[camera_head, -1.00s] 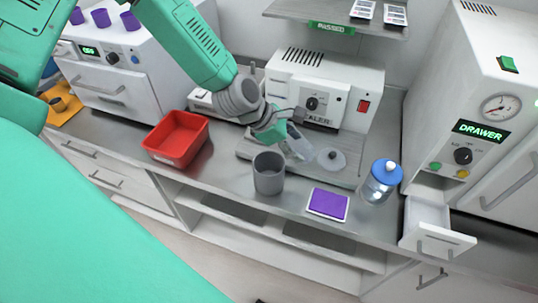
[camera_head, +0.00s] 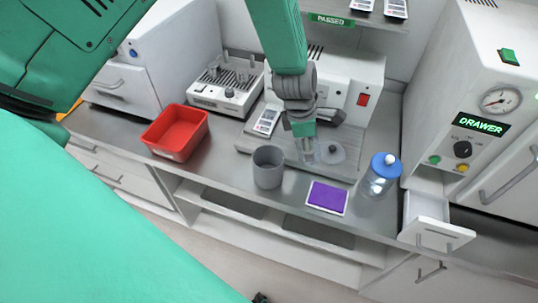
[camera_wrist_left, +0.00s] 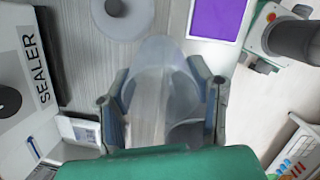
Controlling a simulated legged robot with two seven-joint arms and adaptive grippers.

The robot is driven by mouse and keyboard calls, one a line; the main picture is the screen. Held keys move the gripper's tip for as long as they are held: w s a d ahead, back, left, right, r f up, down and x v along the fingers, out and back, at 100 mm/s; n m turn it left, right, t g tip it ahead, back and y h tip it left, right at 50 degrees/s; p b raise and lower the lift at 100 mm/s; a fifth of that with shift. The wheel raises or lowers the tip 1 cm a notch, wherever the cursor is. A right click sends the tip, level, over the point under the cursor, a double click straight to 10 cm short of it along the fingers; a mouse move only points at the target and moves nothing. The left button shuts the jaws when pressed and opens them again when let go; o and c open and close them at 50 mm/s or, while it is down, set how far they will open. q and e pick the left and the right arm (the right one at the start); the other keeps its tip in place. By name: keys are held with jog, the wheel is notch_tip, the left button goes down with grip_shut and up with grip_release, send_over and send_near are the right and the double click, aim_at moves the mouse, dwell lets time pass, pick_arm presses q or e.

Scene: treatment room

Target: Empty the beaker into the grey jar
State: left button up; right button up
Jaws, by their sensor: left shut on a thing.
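The clear beaker (camera_head: 308,156) is see-through and small in the head view, to the right of the grey jar and apart from it. My left gripper (camera_head: 304,138) is shut on the beaker, which also shows between its two fingers in the left wrist view (camera_wrist_left: 160,85). The grey jar (camera_head: 268,170) stands open-topped on the counter, left of and a little nearer than the beaker. I cannot make out what the beaker holds, and the jar's inside looks dark. My right gripper is not in view.
A round grey lid (camera_head: 333,153) lies just right of the beaker. A purple pad (camera_head: 327,197) and a blue-lidded glass jar (camera_head: 380,177) are further right. A red tray (camera_head: 176,133) is left. The sealer (camera_head: 366,84) stands behind. A white drawer (camera_head: 436,232) juts out at right.

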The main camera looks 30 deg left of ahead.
pick_arm(q)
jog(key=shift+w+d+f+g+y, duration=0.3)
jog(key=shift+d+g+y, duration=0.1)
jog(key=shift+g+y, duration=0.1)
jog(key=shift+w+d+f+g+y, duration=0.15)
jog(key=shift+w+d+g+y, duration=0.15)
jog(key=shift+d+g+y, duration=0.15)
jog(key=shift+a, duration=0.1)
dwell(0.4)
